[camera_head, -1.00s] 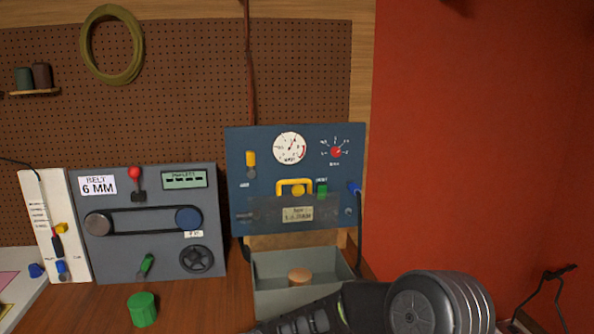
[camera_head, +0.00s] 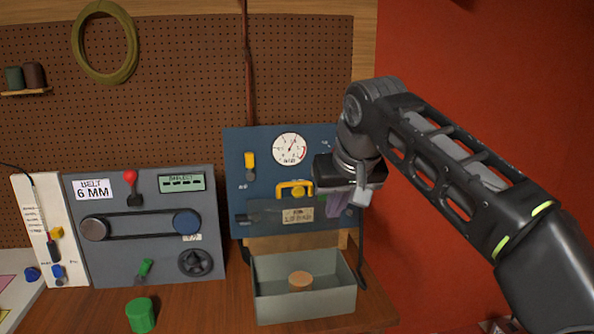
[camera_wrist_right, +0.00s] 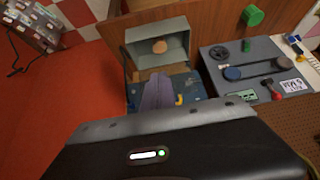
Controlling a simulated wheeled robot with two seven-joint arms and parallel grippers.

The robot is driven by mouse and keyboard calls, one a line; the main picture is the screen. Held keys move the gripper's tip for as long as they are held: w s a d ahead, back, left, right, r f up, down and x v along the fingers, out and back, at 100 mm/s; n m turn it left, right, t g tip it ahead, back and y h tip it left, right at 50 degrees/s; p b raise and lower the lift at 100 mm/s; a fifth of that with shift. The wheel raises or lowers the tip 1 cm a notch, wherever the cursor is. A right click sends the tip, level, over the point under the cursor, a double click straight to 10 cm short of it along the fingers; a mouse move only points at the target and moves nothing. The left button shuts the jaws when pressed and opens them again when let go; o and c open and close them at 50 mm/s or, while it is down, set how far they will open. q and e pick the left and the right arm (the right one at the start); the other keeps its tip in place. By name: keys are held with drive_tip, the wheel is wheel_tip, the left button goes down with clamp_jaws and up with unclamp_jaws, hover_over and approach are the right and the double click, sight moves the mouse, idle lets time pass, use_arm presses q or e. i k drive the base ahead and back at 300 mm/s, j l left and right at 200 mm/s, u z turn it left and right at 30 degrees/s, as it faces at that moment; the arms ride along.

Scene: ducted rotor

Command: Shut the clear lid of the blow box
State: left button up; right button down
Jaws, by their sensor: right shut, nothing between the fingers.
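The blow box (camera_head: 305,308) is a grey open-topped box on the bench with a round tan disc (camera_head: 301,281) inside. Its clear lid (camera_head: 265,213) stands raised behind it, against the blue panel (camera_head: 238,165). The lid bears a pale label, and a yellow handle (camera_head: 294,185) shows at its top edge. My right gripper (camera_head: 339,206) is shut and empty in front of the panel, by the lid's right end; I cannot tell if it touches. Its purple-grey fingers (camera_wrist_right: 157,92) point toward the panel in the right wrist view, where the open box (camera_wrist_right: 140,38) also shows. My left gripper is out of view.
A grey belt unit (camera_head: 145,255) stands left of the box, with a green knob (camera_head: 141,315) on the bench before it. A dark cable hangs down the box's right side. A red wall (camera_head: 470,90) closes the right. Bench space before the box is limited.

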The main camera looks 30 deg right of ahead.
sight(306, 183)
drive_tip(key=i+l, duration=0.2)
drive_tip(key=i, duration=0.2)
drive_tip(key=i+l, duration=0.25)
drive_tip(key=i, duration=0.2)
drive_tip(key=i+l, duration=0.2)
drive_tip(key=i, duration=0.2)
